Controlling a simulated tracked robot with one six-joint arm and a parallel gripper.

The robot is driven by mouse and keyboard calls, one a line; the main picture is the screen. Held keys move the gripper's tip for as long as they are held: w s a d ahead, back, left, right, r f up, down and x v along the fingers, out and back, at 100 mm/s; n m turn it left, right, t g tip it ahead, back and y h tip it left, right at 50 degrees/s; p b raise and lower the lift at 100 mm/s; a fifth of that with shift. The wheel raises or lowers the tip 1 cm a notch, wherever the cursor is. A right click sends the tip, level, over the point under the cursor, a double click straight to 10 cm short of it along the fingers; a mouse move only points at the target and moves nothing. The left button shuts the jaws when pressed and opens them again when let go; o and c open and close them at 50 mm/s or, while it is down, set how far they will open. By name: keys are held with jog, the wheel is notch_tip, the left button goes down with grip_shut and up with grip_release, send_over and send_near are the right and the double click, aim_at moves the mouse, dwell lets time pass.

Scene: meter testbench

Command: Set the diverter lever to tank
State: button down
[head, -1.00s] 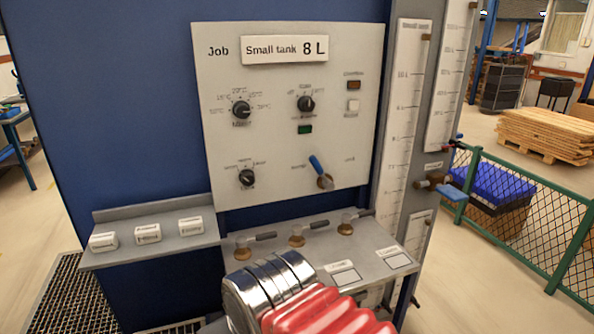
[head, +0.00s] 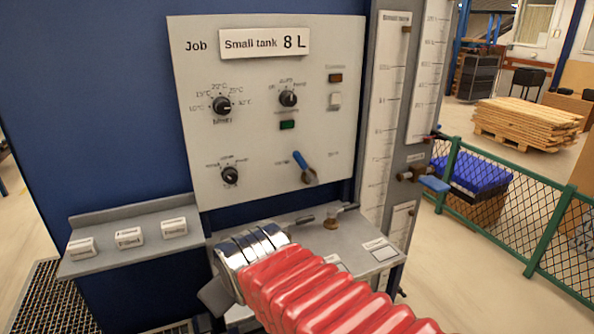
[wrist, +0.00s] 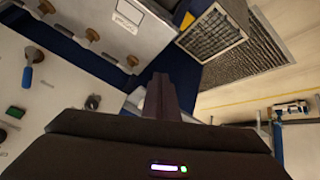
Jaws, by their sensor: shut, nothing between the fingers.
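The diverter lever, with a blue handle (head: 299,160) on a brass pivot, is at the lower right of the light panel (head: 270,65). Its handle leans up and to the left, between two small labels I cannot read. In the wrist view the blue lever (wrist: 28,72) is at the left edge. My gripper (wrist: 161,80) is shut and empty in the wrist view, its dark fingers pointing up the picture. They are apart from the lever, which lies well to their left. In the head view my red-sleeved arm hides the fingers.
Below the panel, a grey shelf (head: 325,222) carries small brass valves, one being this valve (head: 331,222). A side ledge (head: 85,262) holds white labelled blocks. Gauge columns (head: 383,120) and a blue-handled tap (head: 432,183) stand to the right, near a green mesh fence (head: 500,215).

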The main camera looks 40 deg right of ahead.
aim_at(305, 168)
jog(key=w+d+n+t+h, duration=0.2)
jog(key=w+d+n+t, duration=0.15)
jog(key=w+d, duration=0.65)
jog(key=w+d+n+t+h, duration=0.1)
jog(key=w+d+n+t, duration=0.2)
jog(key=d+n, duration=0.4)
jog(key=w+d+f+n+t+h, duration=0.1)
jog(key=w+d+n+t, duration=0.2)
jog(key=d+n, duration=0.4)
jog(key=d, duration=0.7)
jog(key=shift+w+d+h, duration=0.25)
jog(key=shift+d+h, duration=0.05)
jog(key=shift+d, duration=0.1)
jog(key=shift+w, duration=0.1)
jog(key=w+d+r, duration=0.2)
jog(key=w+d, duration=0.4)
jog(key=w, duration=0.3)
jog(key=shift+d, duration=0.35)
jog(key=shift+w+a+r, duration=0.15)
jog(key=shift+w+r, duration=0.05)
